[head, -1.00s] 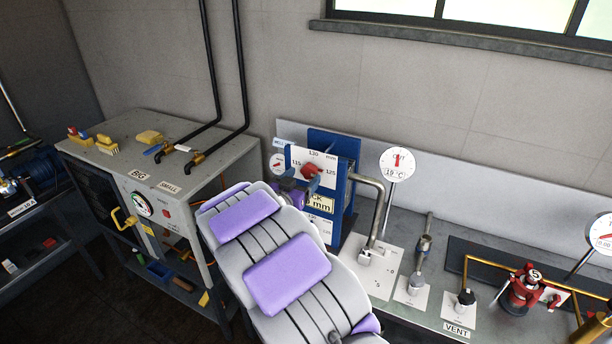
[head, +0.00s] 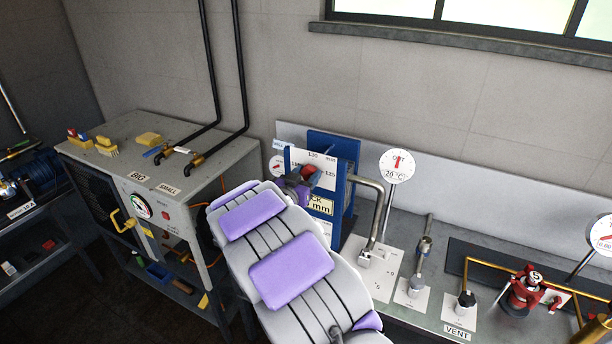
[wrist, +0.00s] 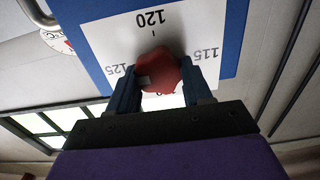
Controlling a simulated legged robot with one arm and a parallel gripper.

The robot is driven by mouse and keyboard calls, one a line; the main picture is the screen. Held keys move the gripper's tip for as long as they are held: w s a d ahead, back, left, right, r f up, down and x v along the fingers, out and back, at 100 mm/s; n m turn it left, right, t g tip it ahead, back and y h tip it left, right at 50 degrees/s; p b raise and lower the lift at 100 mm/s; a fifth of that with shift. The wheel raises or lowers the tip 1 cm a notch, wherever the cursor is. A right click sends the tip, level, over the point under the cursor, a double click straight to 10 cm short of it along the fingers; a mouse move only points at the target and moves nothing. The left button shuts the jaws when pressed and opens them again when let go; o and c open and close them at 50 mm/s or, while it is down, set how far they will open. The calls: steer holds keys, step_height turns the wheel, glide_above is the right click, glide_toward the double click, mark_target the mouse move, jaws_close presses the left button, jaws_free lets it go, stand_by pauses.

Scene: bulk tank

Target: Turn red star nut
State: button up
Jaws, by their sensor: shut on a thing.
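The red star nut (head: 309,170) sits at the middle of a white scale plate (head: 328,163) on the front of a blue stand (head: 350,178). The nut also shows in the wrist view (wrist: 158,72). My gripper (wrist: 161,82) is shut on it, with a blue finger on either side. In the head view my gripper (head: 306,182) is partly behind my arm, and part of the nut is hidden. In the wrist view the plate's numbers 115, 120 and 125 appear upside down around the nut.
A yellow label (head: 321,204) is below the plate. A bent grey pipe (head: 380,205) and a round temperature gauge (head: 397,165) stand close to the right. A red valve assembly (head: 523,292) is farther right. A grey cabinet (head: 158,165) is at the left.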

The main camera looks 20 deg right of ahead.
steer(key=c, duration=0.4)
steer(key=shift+o, duration=0.2)
steer(key=shift+r+n+p, duration=0.2)
steer(key=shift+n+p, duration=0.1)
steer(key=shift+p, duration=0.75)
